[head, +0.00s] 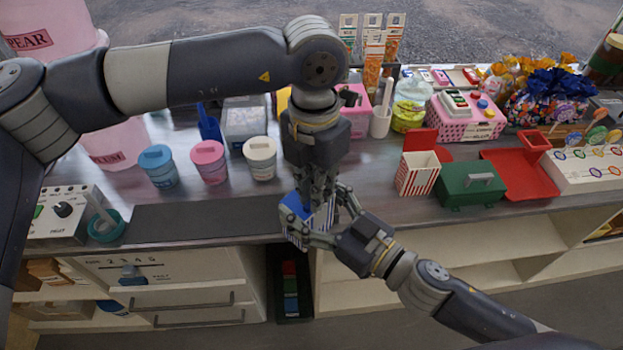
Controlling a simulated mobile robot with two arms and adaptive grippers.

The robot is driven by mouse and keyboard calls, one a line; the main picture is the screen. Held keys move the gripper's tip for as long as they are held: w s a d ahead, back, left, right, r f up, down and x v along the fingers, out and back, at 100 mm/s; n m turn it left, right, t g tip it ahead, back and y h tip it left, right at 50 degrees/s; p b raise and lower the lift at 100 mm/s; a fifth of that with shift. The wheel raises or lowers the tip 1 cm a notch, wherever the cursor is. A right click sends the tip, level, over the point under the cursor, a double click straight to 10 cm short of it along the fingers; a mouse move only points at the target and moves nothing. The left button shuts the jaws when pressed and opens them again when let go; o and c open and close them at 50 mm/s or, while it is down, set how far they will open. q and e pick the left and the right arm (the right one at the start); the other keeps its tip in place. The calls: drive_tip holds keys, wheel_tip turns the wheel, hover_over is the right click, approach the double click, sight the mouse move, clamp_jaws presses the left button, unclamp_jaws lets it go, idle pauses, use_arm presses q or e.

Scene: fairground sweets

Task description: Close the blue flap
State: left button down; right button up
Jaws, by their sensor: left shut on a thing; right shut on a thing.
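A small carton with blue and white stripes (323,218) is held over the front edge of the counter. Its blue flap (296,205) shows at the upper left of the carton; how far it stands open is hard to tell behind the fingers. My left gripper (318,200) reaches down from above, its fingers shut at the blue flap and covering part of it. My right gripper (318,222) comes in from the lower right and is shut on the striped carton. The two grippers are very close together, and their fingers hide much of the carton.
Three lidded tubs (209,162) stand left of the grippers. A red striped carton (416,175), a green box (470,185) and a red tray (520,173) are to the right. A dark mat (200,221) lies bare at front left. Below are drawers (175,278) and open shelves.

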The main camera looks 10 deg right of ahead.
use_arm(q)
drive_tip(key=shift+s+d+f+t, duration=0.2)
drive_tip(key=shift+t, duration=0.1)
use_arm(e)
drive_tip(key=shift+d+r, duration=0.1)
drive_tip(key=shift+r, duration=0.1)
use_arm(q)
drive_tip(key=shift+w+a, duration=0.1)
drive_tip(key=c, duration=1.7)
unclamp_jaws()
drive_tip(key=shift+a, duration=0.1)
use_arm(e)
drive_tip(key=shift+f, duration=0.1)
use_arm(q)
drive_tip(key=r, duration=1.2)
drive_tip(key=shift+d, duration=0.2)
